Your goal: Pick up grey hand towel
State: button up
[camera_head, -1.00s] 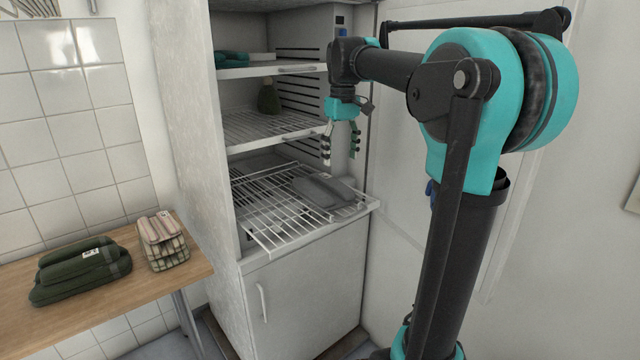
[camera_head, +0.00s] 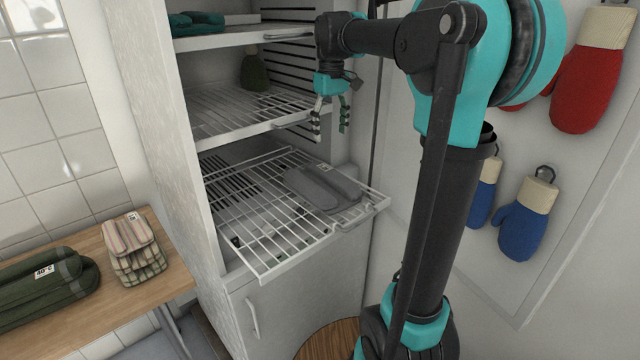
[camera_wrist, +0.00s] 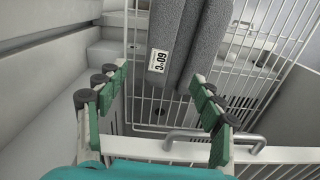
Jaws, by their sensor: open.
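The grey hand towel (camera_head: 322,188) lies folded on the pulled-out lower wire rack (camera_head: 262,246) of the open cabinet.
A rack handle (camera_wrist: 214,138) and front rail lie below the fingers. A middle wire shelf (camera_head: 236,108) holds a dark green object (camera_head: 254,72). Folded striped cloths (camera_head: 134,248) and green towels (camera_head: 44,284) lie on a wooden table at left. Mitts (camera_head: 526,218) hang at right.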

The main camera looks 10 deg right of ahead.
aim_at(330, 171)
notch_tip(330, 171, down, 13)
jog(key=shift+s+f, duration=0.1)
dwell(0.5)
grip_shut()
dwell(0.4)
